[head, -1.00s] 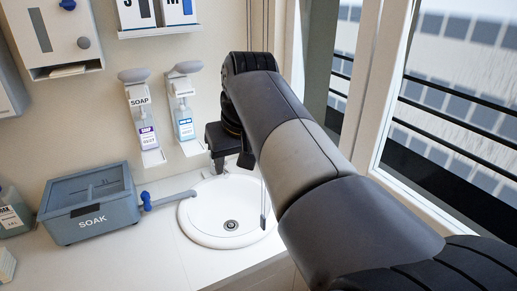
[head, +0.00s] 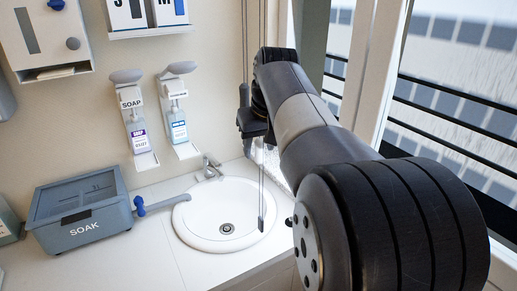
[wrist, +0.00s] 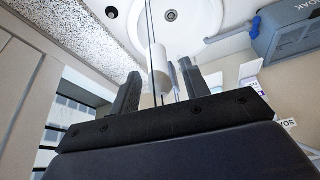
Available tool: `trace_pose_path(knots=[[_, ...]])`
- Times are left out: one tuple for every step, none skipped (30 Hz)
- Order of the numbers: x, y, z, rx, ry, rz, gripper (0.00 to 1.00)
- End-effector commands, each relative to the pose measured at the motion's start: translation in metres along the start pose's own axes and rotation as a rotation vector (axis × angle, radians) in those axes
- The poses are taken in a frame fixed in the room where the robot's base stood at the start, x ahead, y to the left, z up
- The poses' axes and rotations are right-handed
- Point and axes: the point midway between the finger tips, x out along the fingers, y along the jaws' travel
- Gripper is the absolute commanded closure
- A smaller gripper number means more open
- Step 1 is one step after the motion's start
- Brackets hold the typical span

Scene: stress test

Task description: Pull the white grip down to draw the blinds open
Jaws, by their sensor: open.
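The white grip (wrist: 159,70) is a small cylinder on thin cords in the wrist view. My gripper (wrist: 158,74) is open, with one dark finger on each side of the grip. In the picture the grip lies between the fingertips. I see no finger touching it, and I cannot tell its exact depth between them. In the head view my arm reaches to the cords beside the window, and its dark end (head: 252,123) is partly hidden. I cannot make out the grip there. A slim grey piece (head: 262,225) hangs low on a cord in front of the sink.
A white sink (head: 187,226) with a tap (head: 210,167) lies below my gripper. A blue-grey SOAK box (head: 85,232) stands left of it. Soap dispensers (head: 132,118) hang on the wall. The window frame (head: 372,75) is close on the right.

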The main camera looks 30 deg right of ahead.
Motion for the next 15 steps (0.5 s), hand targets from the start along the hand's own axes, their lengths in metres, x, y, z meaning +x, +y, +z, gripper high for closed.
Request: trace_pose_path(knots=[[0.007, 0.0, 0.0, 0.0, -0.002, -0.001, 0.56], [0.01, 0.0, 0.0, 0.0, -0.002, 0.0, 0.56], [0.014, 0.0, 0.0, 0.0, -0.001, 0.0, 0.56], [0.017, 0.0, 0.0, 0.0, -0.001, 0.0, 0.56], [0.019, 0.0, 0.0, 0.0, -0.001, 0.0, 0.56], [0.021, 0.0, 0.0, 0.0, 0.0, 0.0, 0.56], [0.022, 0.0, 0.0, 0.0, 0.001, 0.0, 0.56], [0.023, 0.0, 0.0, 0.0, 0.001, 0.0, 0.56], [0.024, 0.0, 0.0, 0.0, 0.001, 0.0, 0.56], [0.024, 0.0, 0.0, 0.0, 0.001, 0.0, 0.56], [0.024, 0.0, 0.0, 0.0, 0.001, 0.0, 0.56], [0.024, 0.0, 0.0, 0.0, 0.001, 0.001, 0.56], [0.024, 0.0, 0.0, 0.0, 0.001, 0.001, 0.56], [0.024, 0.0, 0.0, 0.0, 0.001, 0.001, 0.56], [0.024, 0.0, 0.0, 0.0, 0.001, 0.001, 0.56]])
